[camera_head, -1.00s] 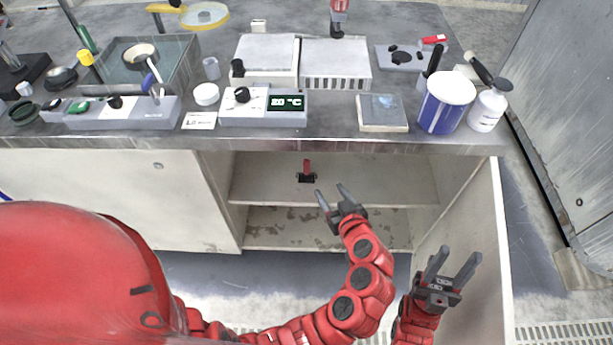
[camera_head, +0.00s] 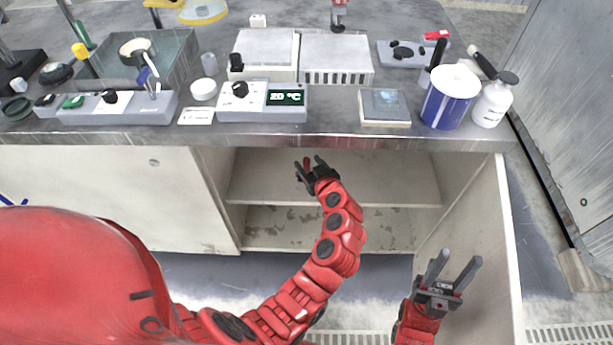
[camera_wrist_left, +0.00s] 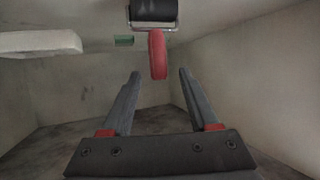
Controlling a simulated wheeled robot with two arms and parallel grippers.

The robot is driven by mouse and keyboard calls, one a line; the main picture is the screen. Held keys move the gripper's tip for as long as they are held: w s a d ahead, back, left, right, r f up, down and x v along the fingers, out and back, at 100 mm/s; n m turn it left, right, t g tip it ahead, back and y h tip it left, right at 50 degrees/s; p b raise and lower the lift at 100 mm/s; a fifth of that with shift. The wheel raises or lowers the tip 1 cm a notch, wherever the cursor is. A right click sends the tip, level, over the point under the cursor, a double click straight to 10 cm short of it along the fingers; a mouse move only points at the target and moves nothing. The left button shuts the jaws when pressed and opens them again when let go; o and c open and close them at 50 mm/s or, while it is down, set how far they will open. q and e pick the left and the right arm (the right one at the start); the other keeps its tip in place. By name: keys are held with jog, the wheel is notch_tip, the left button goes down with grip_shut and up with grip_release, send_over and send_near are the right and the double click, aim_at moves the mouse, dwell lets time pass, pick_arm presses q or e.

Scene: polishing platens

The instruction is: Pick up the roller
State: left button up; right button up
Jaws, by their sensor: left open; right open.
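The roller (camera_wrist_left: 157,55) has a red handle and a black cylinder in a metal frame. In the left wrist view the handle points down toward my left gripper (camera_wrist_left: 160,74), just beyond and between the fingertips, with the cylinder farther off. In the head view the roller's red handle (camera_head: 307,161) shows between the fingers of my left gripper (camera_head: 310,162), over the cabinet's upper shelf; the black part is hidden there. My left gripper is open, and the fingers do not appear closed on the handle. My right gripper (camera_head: 459,257) is open and empty in front of the cabinet.
The open cabinet (camera_head: 390,175) has an upper shelf and a lower floor, with side walls close around. The grey countertop (camera_head: 330,128) overhangs it. The open door (camera_head: 475,250) stands at the right. A blue-white tub (camera_head: 447,100) and a bottle (camera_head: 492,102) stand on the counter.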

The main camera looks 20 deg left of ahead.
pick_arm(q)
jog(key=x, duration=0.2)
jog(key=shift+w+a+f, duration=0.15)
jog(key=shift+w, duration=0.15)
grip_shut()
